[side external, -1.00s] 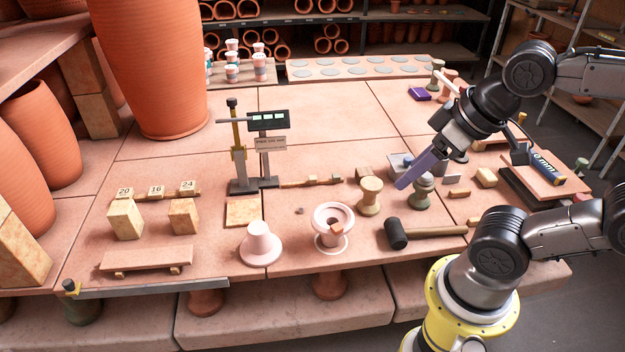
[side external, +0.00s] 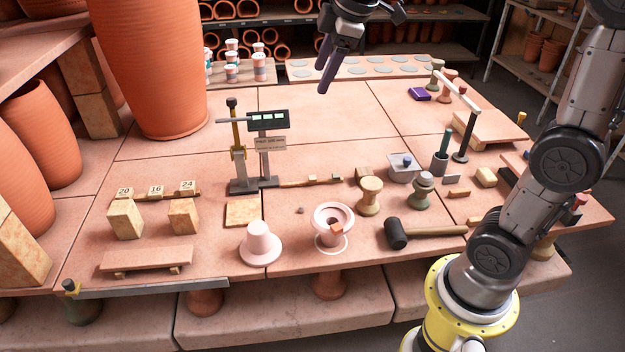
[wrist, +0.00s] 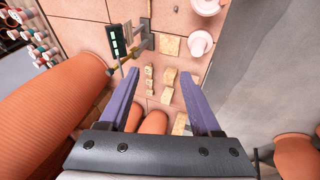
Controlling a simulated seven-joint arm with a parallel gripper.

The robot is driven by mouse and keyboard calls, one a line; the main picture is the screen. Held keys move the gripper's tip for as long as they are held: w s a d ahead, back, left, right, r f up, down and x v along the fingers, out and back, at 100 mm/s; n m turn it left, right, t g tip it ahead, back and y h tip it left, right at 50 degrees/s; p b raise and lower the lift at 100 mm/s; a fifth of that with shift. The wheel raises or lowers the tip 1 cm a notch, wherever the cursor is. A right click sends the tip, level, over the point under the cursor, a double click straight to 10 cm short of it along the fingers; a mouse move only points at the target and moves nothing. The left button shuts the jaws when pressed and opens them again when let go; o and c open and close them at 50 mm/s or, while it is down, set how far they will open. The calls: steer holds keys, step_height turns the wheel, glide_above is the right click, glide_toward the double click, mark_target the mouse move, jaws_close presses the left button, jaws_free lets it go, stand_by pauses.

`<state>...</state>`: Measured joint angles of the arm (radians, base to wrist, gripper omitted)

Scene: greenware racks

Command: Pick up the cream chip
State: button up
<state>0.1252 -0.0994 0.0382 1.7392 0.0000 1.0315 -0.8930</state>
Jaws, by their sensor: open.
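My gripper (side external: 325,78) is open and empty, with its purple fingers pointing down, high over the back of the table. It also shows in the wrist view (wrist: 161,88), with its fingers apart and nothing between them. I cannot tell for sure which piece is the cream chip. Small pale pieces lie at the right of the table: a yellowish block (side external: 485,177), a flat tan piece (side external: 458,193) and a grey-white piece (side external: 452,179). A dark little chip (side external: 300,210) lies near the middle. My gripper is far from all of them.
Tall terracotta pots (side external: 150,60) fill the left. The back middle tiles are clear.

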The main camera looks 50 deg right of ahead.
steer(key=w+d+f+n+g, duration=0.1)
steer(key=w+d+f, duration=0.45)
steer(key=w, duration=0.45)
steer(key=g, duration=0.4)
glide_above(313, 177)
step_height(313, 177, down, 24)
steer(key=shift+m+y, duration=0.3)
steer(key=shift+m, duration=0.1)
steer(key=f, duration=0.6)
steer(key=shift+w+a, duration=0.15)
steer(key=shift+w, duration=0.15)
steer(key=shift+s+f, duration=0.2)
steer(key=shift+f, duration=3.05)
steer(key=shift+c, duration=0.2)
jaws_close()
